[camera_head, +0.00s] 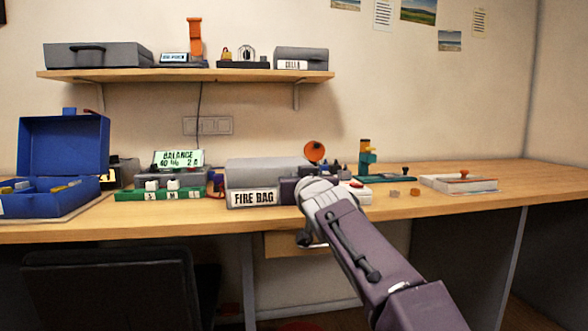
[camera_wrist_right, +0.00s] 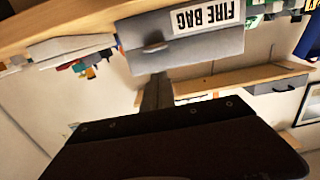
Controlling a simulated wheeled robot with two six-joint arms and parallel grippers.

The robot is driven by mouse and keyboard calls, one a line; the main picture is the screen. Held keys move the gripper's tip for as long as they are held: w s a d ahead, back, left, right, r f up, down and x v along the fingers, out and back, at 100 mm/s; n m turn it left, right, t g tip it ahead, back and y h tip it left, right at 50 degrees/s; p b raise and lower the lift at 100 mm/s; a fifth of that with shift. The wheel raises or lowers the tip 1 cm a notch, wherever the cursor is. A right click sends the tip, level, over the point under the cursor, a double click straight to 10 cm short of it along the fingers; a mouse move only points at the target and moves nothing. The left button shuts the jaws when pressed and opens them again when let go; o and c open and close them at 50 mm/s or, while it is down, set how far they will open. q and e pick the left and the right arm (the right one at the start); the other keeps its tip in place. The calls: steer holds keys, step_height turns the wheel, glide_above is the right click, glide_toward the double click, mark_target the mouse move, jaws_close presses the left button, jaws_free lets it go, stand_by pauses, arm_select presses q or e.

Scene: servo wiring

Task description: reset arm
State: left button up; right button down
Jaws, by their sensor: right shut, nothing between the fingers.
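My right arm (camera_head: 365,245) comes in from the lower right in the head view and reaches up and left toward the desk's front edge. Its wrist (camera_head: 322,192) is in front of the grey box labelled FIRE BAG (camera_head: 268,173); the fingers are hidden behind the wrist there. In the right wrist view, which is upside down, my right gripper (camera_wrist_right: 157,88) is shut and empty. It points toward the grey box (camera_wrist_right: 185,47), and I see no contact with it. My left gripper is in neither view.
The wooden desk (camera_head: 420,204) holds an open blue case (camera_head: 62,150), a green charger block (camera_head: 160,193), an orange round piece (camera_head: 314,151) and a white tray (camera_head: 458,184). A shelf (camera_head: 180,75) hangs above. A dark chair (camera_head: 110,285) stands in front at left.

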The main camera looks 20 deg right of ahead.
arm_select(q)
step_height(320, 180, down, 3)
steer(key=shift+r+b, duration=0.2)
steer(key=shift+b, duration=0.5)
arm_select(e)
steer(key=s+a+f, duration=0.1)
steer(key=s+f, duration=0.2)
steer(key=s, duration=0.3)
steer(key=shift+a, duration=0.25)
steer(key=shift+s, duration=0.1)
